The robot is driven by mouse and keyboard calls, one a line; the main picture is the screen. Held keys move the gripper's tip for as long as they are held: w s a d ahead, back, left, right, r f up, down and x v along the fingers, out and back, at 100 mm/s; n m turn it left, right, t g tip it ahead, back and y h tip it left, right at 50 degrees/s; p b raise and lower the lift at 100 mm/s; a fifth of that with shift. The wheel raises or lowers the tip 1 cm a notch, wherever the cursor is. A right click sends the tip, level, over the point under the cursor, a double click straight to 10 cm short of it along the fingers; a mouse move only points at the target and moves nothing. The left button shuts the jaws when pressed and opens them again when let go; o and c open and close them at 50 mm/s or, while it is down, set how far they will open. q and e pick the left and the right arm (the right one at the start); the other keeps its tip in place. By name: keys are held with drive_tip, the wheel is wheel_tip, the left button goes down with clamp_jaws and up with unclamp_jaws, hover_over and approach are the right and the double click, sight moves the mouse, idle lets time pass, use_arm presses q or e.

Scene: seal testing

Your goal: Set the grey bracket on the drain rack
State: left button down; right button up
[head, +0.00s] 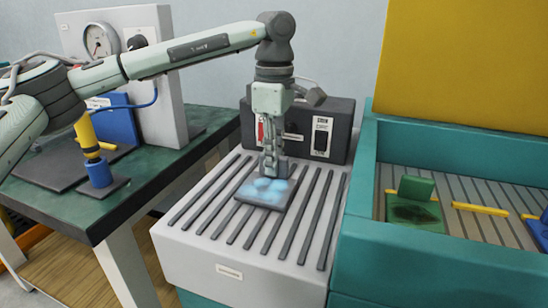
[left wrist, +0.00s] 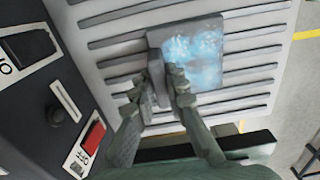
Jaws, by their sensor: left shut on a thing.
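The grey bracket (head: 268,192) has a flat base with a pale blue, wet-looking patch on top. It lies level over the dark slats of the drain rack (head: 200,262), near the middle; I cannot tell whether it touches them or hangs just above. My left gripper (head: 271,170) points straight down from above and is shut on the bracket's upright part, which the fingers mostly hide. In the left wrist view the bracket (left wrist: 200,55) shows in front of the fingertips (left wrist: 168,78), with slats around it. My right gripper is not in view.
A black switch box (head: 337,130) stands close behind the rack. A teal tank (head: 440,262) at the right holds a green bracket (head: 416,188) and yellow bars. The green bench (head: 70,207) at the left carries a gauge panel (head: 165,85) and a yellow-and-blue clamp (head: 95,160). Slats around the bracket are bare.

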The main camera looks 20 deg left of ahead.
use_arm(q)
drive_tip(key=shift+r, duration=0.1)
drive_tip(key=c, duration=1.5)
unclamp_jaws()
drive_tip(key=shift+o, duration=0.2)
wheel_tip(320, 180, up, 6)
drive_tip(key=p, duration=0.4)
